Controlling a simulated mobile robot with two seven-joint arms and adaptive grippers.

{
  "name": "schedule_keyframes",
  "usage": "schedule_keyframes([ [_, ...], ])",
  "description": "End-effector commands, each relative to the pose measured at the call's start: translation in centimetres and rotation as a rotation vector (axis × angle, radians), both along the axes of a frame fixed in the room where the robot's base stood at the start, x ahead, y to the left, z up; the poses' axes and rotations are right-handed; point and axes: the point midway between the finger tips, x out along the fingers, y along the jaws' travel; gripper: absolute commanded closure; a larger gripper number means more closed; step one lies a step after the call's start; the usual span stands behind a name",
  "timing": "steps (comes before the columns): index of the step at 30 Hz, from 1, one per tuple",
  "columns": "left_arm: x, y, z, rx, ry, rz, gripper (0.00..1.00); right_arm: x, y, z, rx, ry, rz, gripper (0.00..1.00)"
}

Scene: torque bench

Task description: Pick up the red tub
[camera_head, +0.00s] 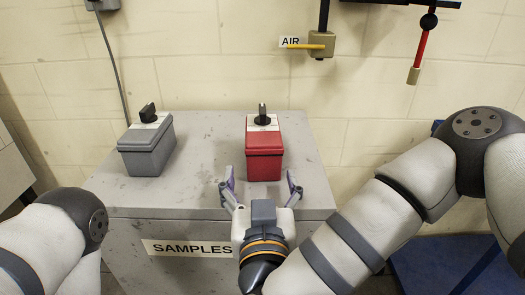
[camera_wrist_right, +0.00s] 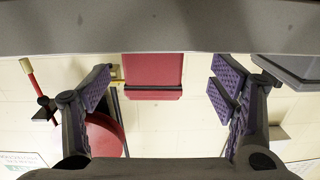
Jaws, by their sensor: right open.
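The red tub (camera_head: 264,158) stands upright on the grey bench, with a black knob on its pale top plate. My right gripper (camera_head: 259,188) is open and empty in front of it, fingers pointing toward the tub and spread wider than it. In the right wrist view, which looks inverted, the red tub (camera_wrist_right: 153,75) appears between the two purple-padded fingers, apart from both. My left gripper is out of the picture; only part of my left arm shows at the lower left.
A grey tub (camera_head: 147,148) of similar shape stands left on the bench (camera_head: 205,160), with clear surface between the tubs. A SAMPLES label (camera_head: 190,248) is on the bench front. An AIR fitting (camera_head: 321,45) and a red-handled tool (camera_head: 420,52) hang at the wall.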

Motion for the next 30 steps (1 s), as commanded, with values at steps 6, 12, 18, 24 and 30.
schedule_keyframes([
  [6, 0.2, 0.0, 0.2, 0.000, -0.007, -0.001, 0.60, 3.3, -0.6, 1.3, 0.004, -0.016, -0.004, 0.22],
  [12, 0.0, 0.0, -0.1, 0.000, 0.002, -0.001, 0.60, 5.9, -0.5, 1.3, 0.002, -0.015, 0.001, 0.22],
  [18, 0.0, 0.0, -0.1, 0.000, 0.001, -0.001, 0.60, 5.9, -0.5, 1.5, 0.002, -0.016, 0.002, 0.22],
  [24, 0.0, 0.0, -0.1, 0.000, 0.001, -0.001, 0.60, 5.9, -0.5, 1.4, 0.002, -0.016, 0.003, 0.67],
  [30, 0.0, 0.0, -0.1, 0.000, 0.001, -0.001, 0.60, 5.9, -0.5, 1.5, 0.003, -0.017, 0.003, 0.82],
])
